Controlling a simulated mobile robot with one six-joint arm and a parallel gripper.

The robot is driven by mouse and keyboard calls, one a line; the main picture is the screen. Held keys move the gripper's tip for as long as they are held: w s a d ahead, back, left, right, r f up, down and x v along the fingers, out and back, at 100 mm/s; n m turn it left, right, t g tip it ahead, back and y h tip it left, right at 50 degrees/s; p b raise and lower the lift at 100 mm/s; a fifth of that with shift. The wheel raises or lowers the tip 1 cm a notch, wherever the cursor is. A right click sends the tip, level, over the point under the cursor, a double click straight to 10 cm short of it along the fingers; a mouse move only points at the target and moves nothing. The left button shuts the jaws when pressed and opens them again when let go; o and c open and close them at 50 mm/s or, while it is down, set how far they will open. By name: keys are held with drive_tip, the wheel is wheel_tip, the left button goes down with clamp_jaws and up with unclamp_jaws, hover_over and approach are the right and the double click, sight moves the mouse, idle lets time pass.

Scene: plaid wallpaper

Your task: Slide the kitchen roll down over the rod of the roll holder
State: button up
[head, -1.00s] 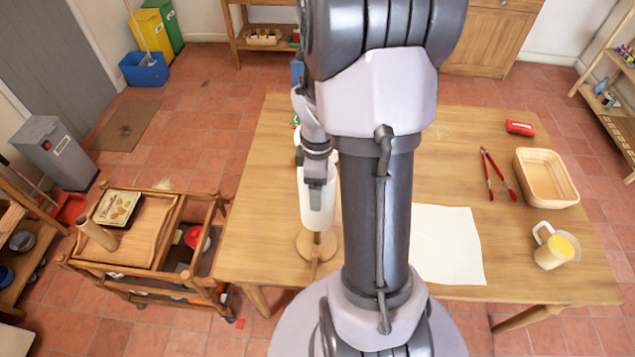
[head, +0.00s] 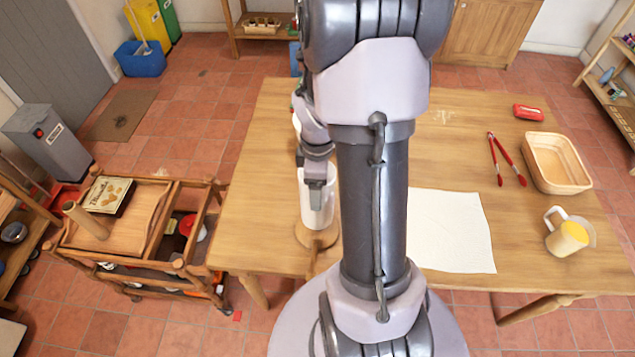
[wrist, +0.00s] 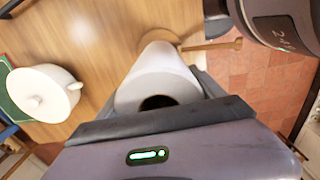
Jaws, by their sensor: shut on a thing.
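The white kitchen roll (head: 318,208) is upright in my gripper (head: 316,178), above the roll holder's round wooden base (head: 304,236). In the wrist view the roll (wrist: 150,72) is held between the jaws of my gripper (wrist: 160,92), its dark core hole facing the camera. The holder's base (wrist: 192,40) shows beyond the roll's far end. The rod cannot be made out; whether it is inside the core is hidden. The roll's lower end looks close to the base; contact cannot be told.
A white lidded pot (wrist: 45,92) stands near the roll. My arm blocks the middle of the head view. A white sheet (head: 450,232), red tongs (head: 508,160), a basket (head: 556,163) and a jug (head: 568,238) lie to the right. The wooden trolley (head: 150,230) stands left.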

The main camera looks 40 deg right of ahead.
wheel_tip(320, 180, down, 6)
drive_tip(key=b, duration=0.4)
drive_tip(key=shift+f+b, duration=0.25)
drive_tip(key=shift+b, duration=0.15)
drive_tip(key=o, duration=1.5)
wheel_tip(320, 180, up, 17)
drive_tip(key=p, duration=0.7)
drive_tip(key=shift+r, duration=0.2)
